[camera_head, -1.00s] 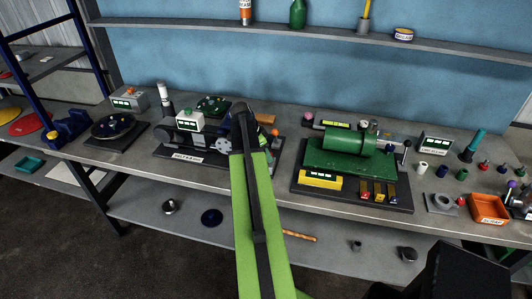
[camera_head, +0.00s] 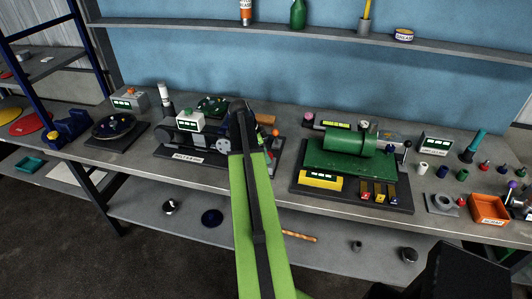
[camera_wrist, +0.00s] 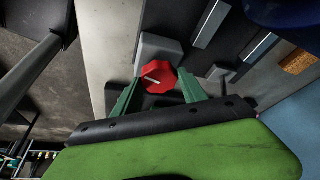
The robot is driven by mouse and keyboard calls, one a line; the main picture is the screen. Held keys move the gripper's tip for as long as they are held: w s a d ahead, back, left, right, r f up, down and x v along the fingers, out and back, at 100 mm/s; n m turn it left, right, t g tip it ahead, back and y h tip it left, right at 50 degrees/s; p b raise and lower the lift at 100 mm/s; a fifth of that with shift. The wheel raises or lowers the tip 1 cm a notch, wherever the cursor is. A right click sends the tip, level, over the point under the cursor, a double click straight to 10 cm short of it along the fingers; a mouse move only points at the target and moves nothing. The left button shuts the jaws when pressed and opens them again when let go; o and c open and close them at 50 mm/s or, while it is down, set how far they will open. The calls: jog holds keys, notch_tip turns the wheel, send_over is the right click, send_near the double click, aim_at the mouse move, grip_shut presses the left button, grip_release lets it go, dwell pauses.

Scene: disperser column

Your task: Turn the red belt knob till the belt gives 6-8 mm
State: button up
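The red belt knob (camera_wrist: 160,77) shows in the wrist view, with a pale pointer line on its face. It sits by a light grey block (camera_wrist: 157,50). My gripper (camera_wrist: 160,79) has its two green fingers on either side of the knob, the tips close to its edges. I cannot tell whether both fingers touch it. In the head view my arm covers the knob and my gripper. The belt rig (camera_head: 188,157) stands behind and left of my arm, with a small display box (camera_head: 190,122) on top; its reading is too small to make out.
A green machine (camera_head: 350,160) on a dark base stands right of my arm. An orange scrap bin (camera_head: 489,208) and several small parts lie at the bench's right. A round dark plate device (camera_head: 113,128) stands at left. A lower shelf (camera_head: 180,235) runs beneath.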

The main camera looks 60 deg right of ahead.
jog(key=o, duration=0.4)
jog(key=shift+w, duration=0.1)
jog(key=shift+c, duration=0.2)
jog(key=p+v, duration=1.6)
jog(key=v, duration=0.1)
jog(key=shift+r, duration=0.2)
jog(key=shift+a, duration=0.15)
